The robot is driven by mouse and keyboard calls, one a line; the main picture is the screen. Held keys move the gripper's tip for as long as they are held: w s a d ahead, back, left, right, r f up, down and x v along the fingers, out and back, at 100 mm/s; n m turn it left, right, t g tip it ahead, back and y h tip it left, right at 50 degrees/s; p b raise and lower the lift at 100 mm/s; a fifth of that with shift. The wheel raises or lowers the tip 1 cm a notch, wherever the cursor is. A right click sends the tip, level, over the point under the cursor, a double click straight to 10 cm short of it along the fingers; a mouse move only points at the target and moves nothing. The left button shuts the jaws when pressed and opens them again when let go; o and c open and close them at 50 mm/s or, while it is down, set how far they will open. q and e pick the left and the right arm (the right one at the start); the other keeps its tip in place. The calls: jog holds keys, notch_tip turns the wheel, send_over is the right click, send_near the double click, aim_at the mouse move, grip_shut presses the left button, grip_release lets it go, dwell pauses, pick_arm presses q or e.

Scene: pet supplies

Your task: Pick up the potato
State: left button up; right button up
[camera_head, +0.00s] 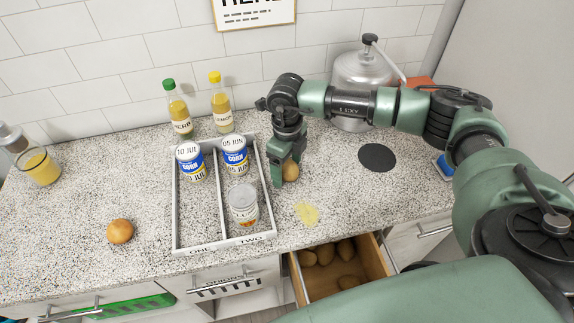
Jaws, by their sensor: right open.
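A brown potato (291,172) is on the speckled counter, just right of the two-lane tray. My right gripper (284,174) points down over it, with its fingers at the potato and partly hiding it. The jaws are open; whether a finger touches the potato I cannot tell. More potatoes (325,253) lie in the open wooden drawer below the counter edge. My left gripper is not in view.
The tray (175,222) holds several cans close left of my gripper. Two bottles (179,109) stand behind it. A metal pot (350,68) is behind my right arm. A round onion-like item (120,231), a flat yellow patch (306,213) and a black disc (377,157) lie on the counter.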

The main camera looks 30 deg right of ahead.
jog(key=c, duration=1.4)
jog(key=shift+c, duration=0.8)
jog(key=shift+r, duration=0.15)
